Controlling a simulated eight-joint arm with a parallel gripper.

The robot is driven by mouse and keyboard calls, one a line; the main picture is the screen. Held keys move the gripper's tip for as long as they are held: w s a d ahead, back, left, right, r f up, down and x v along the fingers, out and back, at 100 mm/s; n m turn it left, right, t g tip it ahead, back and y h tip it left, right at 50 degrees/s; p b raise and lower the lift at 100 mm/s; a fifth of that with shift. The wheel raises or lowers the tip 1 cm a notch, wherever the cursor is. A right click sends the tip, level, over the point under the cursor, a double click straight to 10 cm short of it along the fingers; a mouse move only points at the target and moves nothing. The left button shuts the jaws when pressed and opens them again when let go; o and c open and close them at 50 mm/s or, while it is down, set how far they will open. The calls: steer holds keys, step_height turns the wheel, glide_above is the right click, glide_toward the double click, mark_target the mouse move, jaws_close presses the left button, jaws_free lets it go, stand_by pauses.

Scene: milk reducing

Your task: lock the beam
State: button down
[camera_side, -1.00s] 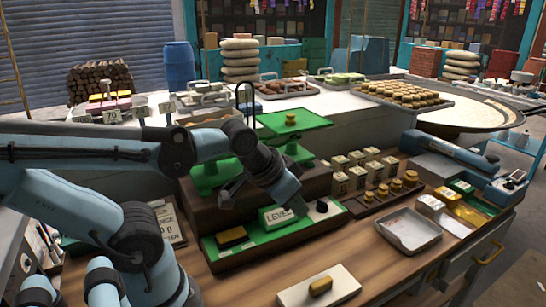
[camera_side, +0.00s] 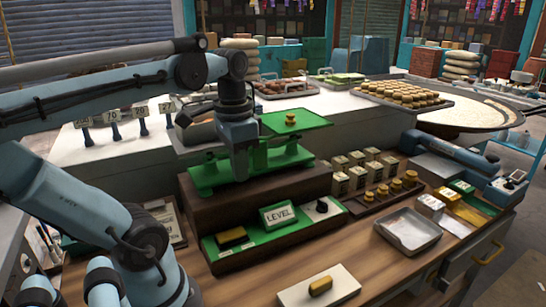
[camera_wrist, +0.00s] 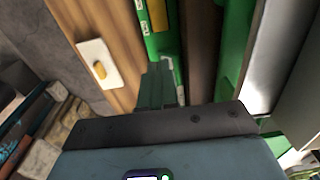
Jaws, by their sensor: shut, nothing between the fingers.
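A green balance scale (camera_side: 265,160) stands on a dark brown wooden base (camera_side: 290,190). Its raised right pan (camera_side: 315,121) carries a small brass weight (camera_side: 291,117). My gripper (camera_side: 241,178) points down in front of the left part of the scale, fingers together and empty; I cannot tell whether it touches the beam. It hides part of the beam and left side. A green front tray (camera_side: 262,247) holds a LEVEL card (camera_side: 279,216), a black knob (camera_side: 322,206) and a yellow-topped block (camera_side: 231,237). The wrist view shows my closed fingers (camera_wrist: 160,75) beside green scale parts.
A white board with a brass piece (camera_side: 319,287) lies at the front; it also shows in the wrist view (camera_wrist: 99,68). A rack of brass weights (camera_side: 385,193) and a metal tray (camera_side: 408,230) stand right. Number tags (camera_side: 114,116) stand at back left.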

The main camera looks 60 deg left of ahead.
mark_target(239, 231)
steer(key=shift+s+a+r+g, duration=0.2)
steer(key=shift+s+r+g, duration=0.1)
steer(key=shift+s+r, duration=0.2)
steer(key=shift+f, duration=0.15)
steer(key=shift+f, duration=6.95)
steer(key=shift+w+f, duration=0.1)
steer(key=shift+f, duration=0.05)
steer(key=shift+s+r, duration=0.35)
steer(key=shift+s, duration=0.4)
steer(key=shift+r, duration=0.1)
step_height(239, 231, up, 14)
steer(key=w, duration=0.3)
steer(key=shift+f, duration=0.2)
